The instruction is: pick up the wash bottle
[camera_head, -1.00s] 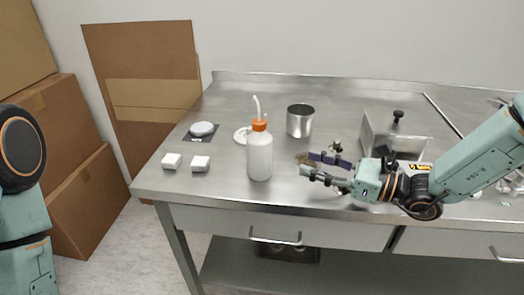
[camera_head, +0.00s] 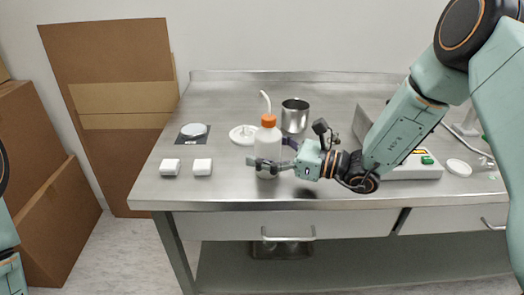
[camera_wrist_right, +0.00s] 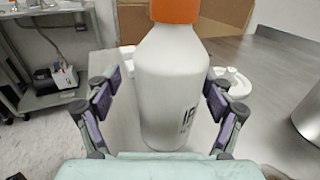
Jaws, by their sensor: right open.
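The wash bottle (camera_head: 267,146) is white with an orange cap and a bent white spout. It stands upright on the steel table (camera_head: 230,180), left of the table's middle. In the right wrist view the bottle (camera_wrist_right: 172,88) fills the centre, with its cap cut off at the top. My right gripper (camera_head: 272,156) is open, with one finger on each side of the bottle. In the wrist view small gaps show between the fingers and the bottle. My left gripper is out of frame; only a bit of the left arm shows at the left edge.
A steel cup (camera_head: 295,116) stands behind the bottle to the right, and a white lid-like piece (camera_head: 243,134) lies behind it. Cardboard boxes (camera_head: 30,160) stand left of the table.

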